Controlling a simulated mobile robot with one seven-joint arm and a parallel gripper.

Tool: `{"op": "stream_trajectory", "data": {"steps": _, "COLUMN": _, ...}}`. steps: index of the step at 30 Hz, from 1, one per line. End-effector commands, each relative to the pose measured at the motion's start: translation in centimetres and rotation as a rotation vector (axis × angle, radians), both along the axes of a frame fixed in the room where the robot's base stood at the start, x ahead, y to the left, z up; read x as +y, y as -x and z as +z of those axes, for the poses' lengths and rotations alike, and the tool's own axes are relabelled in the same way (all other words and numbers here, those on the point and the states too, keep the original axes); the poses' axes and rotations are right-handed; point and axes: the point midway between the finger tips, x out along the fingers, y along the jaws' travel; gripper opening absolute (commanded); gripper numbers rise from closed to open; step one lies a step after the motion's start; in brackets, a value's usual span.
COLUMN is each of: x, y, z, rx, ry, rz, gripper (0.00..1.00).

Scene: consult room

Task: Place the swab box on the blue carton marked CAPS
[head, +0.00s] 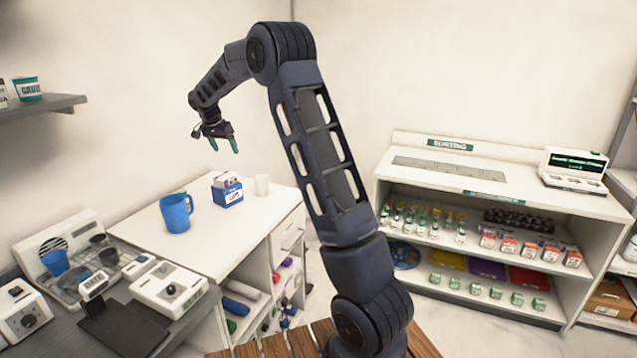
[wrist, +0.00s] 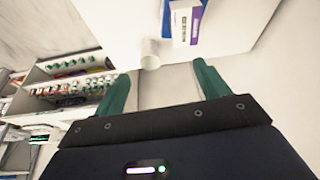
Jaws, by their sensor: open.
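A blue carton (head: 229,198) with a white label stands on the white counter, its lettering too small to read. A small white and purple box (head: 225,180), likely the swab box, appears to rest on top of it. In the wrist view the white and purple box (wrist: 186,22) shows at the top edge, with part of the blue carton (wrist: 206,7) around it. My gripper (head: 224,148) is open and empty, with green fingers, in the air above the carton. The wrist view shows its two fingers (wrist: 160,74) spread apart with nothing between them.
A blue mug (head: 176,213) stands left of the carton, and a white cup (head: 262,185) stands to its right. The white counter (head: 215,248) is bare in front. A dish rack and devices crowd the left, and a stocked sorting shelf (head: 470,170) stands at right.

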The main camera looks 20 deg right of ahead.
Motion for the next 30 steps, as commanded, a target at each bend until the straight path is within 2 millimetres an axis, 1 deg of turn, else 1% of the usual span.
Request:
{"op": "stream_trajectory", "data": {"steps": 1, "x": -1.4, "y": 1.3, "z": 1.5, "rx": 0.001, "ry": -0.005, "rz": 0.014, "gripper": 0.74}}
{"op": "stream_trajectory", "data": {"steps": 6, "x": -4.9, "y": 5.9, "z": 4.8, "rx": 0.017, "ry": -0.018, "rz": 0.082, "gripper": 0.74}}
{"op": "stream_trajectory", "data": {"steps": 11, "x": -8.0, "y": 10.5, "z": 7.3, "rx": 0.026, "ry": -0.028, "rz": 0.149, "gripper": 0.74}}
{"op": "stream_trajectory", "data": {"steps": 15, "x": -10.5, "y": 14.8, "z": 9.0, "rx": 0.029, "ry": -0.035, "rz": 0.207, "gripper": 0.74}}
{"op": "stream_trajectory", "data": {"steps": 17, "x": -11.5, "y": 16.7, "z": 9.7, "rx": 0.029, "ry": -0.039, "rz": 0.232, "gripper": 0.74}}
{"op": "stream_trajectory", "data": {"steps": 22, "x": -14.0, "y": 22.2, "z": 10.8, "rx": 0.029, "ry": -0.044, "rz": 0.304, "gripper": 0.74}}
{"op": "stream_trajectory", "data": {"steps": 25, "x": -15.3, "y": 25.5, "z": 11.2, "rx": 0.026, "ry": -0.044, "rz": 0.347, "gripper": 0.74}}
{"op": "stream_trajectory", "data": {"steps": 30, "x": -17.2, "y": 31.1, "z": 11.2, "rx": 0.02, "ry": -0.043, "rz": 0.419, "gripper": 0.74}}
